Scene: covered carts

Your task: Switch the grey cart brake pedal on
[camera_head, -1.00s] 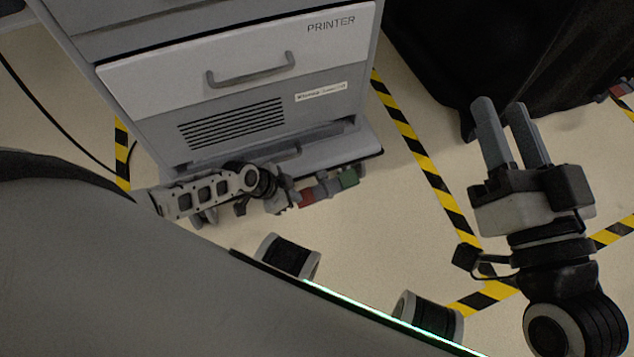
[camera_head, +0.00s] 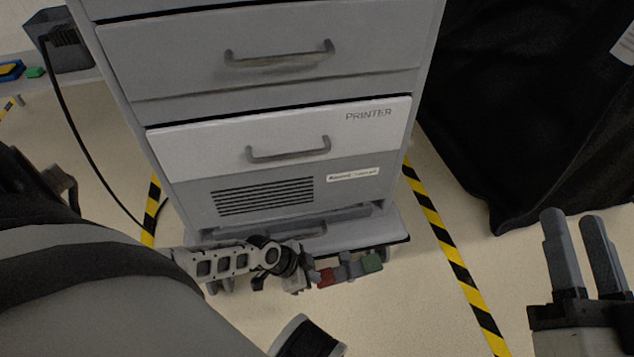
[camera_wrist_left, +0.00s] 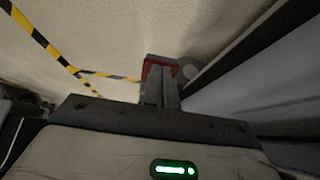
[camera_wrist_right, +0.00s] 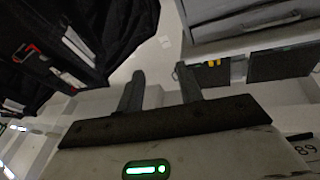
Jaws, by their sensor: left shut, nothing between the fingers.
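The grey cart (camera_head: 270,60) stands in the middle of the head view, with handled drawers and a white panel marked PRINTER. My left gripper (camera_head: 304,280) is low beside the red end in the head view. In the left wrist view its shut fingers (camera_wrist_left: 161,85) overlap the red part (camera_wrist_left: 152,68); whether they touch it I cannot tell. My right gripper (camera_head: 580,250) is open and empty at the lower right, and also shows in the right wrist view (camera_wrist_right: 160,85).
A black covered cart (camera_head: 500,110) stands at the right. Yellow-black floor tape (camera_head: 450,250) runs between the carts. A cable (camera_head: 85,150) hangs at the left, from a dark box (camera_head: 62,40) on a shelf. The floor right of the pedal is clear.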

